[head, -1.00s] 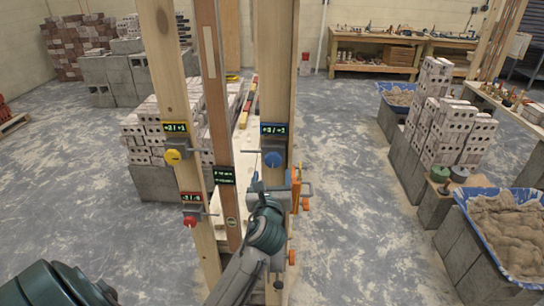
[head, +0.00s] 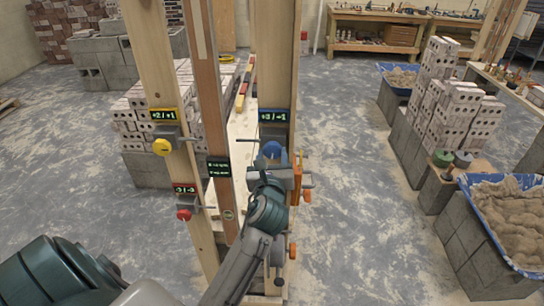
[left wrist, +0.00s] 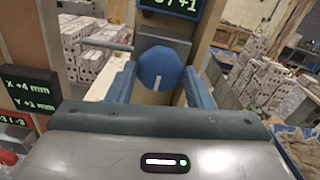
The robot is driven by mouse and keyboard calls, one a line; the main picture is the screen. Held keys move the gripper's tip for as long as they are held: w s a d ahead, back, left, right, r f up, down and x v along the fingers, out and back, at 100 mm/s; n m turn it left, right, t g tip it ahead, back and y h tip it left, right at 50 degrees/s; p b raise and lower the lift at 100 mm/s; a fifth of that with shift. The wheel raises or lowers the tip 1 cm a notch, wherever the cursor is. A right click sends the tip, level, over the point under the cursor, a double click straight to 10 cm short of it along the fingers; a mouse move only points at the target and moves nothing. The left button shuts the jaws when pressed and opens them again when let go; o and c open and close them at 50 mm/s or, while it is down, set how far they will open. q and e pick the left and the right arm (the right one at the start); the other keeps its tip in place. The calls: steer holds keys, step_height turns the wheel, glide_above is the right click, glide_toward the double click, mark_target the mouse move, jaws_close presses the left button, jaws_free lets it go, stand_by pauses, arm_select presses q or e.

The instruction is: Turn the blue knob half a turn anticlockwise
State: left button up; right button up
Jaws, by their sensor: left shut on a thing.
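The blue knob (head: 270,150) is on the right-hand wooden post, under a small blue-framed display (head: 274,115). In the left wrist view the knob (left wrist: 158,66) is faceted, with a white mark pointing down and slightly right. My left gripper (head: 271,166) has reached the knob. In the left wrist view its blue fingers (left wrist: 160,84) stand on either side of the knob, and it is shut on it. The fingers and wrist hide the knob's lower part in the head view. My right gripper is not in view.
A yellow knob (head: 162,147) and a red knob (head: 184,215) sit on the left post (head: 155,60). A dark display (head: 219,167) is on the brown middle post. Orange clamps (head: 298,181) are right of my gripper. The floor to the right is clear up to the blocks and tubs.

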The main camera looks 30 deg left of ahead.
arm_select(q)
steer(key=shift+c, duration=0.8)
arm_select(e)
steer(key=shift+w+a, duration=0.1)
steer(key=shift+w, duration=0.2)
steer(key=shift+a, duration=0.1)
